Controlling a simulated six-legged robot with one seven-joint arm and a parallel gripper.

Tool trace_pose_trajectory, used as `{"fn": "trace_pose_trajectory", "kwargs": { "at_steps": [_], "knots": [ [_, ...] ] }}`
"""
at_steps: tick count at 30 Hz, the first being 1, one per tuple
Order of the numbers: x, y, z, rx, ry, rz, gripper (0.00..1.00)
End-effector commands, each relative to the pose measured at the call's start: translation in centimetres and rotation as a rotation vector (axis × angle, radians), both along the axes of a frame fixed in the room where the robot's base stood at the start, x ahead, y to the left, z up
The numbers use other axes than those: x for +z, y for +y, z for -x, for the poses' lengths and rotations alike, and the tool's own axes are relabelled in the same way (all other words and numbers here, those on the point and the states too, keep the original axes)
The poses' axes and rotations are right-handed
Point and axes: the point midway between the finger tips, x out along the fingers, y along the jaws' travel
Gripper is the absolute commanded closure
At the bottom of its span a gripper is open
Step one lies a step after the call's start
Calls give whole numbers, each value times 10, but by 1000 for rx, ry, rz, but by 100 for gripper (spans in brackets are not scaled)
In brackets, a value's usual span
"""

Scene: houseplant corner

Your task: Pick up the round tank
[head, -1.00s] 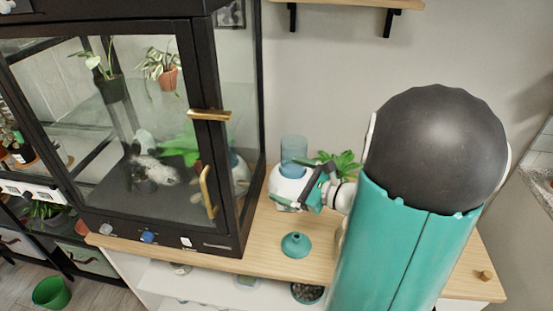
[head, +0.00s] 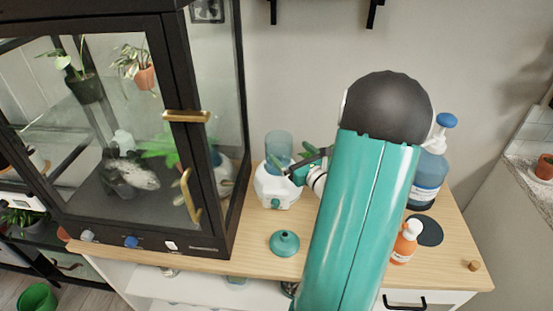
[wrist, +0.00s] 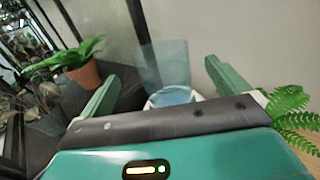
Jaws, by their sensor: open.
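The round tank (head: 278,146) is a translucent blue cylinder standing upright on a white base unit (head: 277,187) on the wooden counter, right of the glass cabinet. It also shows in the wrist view (wrist: 170,62), beyond my gripper, with the white base (wrist: 168,97) below. My gripper (head: 299,163) is open and empty, close to the tank's lower right side in the head view. In the wrist view its two green fingers (wrist: 160,80) are spread wide, and the tank lies between their directions. I cannot tell whether a finger touches it.
The black-framed glass cabinet (head: 178,100) stands close on the left. A blue pump bottle (head: 428,178), an orange bottle (head: 405,243) and a dark disc (head: 427,231) are right of my arm. A fern (wrist: 290,105) shows at right.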

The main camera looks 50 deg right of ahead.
Motion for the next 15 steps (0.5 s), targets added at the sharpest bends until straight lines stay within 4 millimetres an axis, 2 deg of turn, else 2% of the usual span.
{"fn": "trace_pose_trajectory", "kwargs": {
  "at_steps": [3, 10, 15],
  "knots": [
    [0, -4, -18, 1, 0, 1, 0],
    [0, -8, -38, 3, 0, 0, 0],
    [1, -15, -66, 5, 0, 0, 0]
  ]
}}
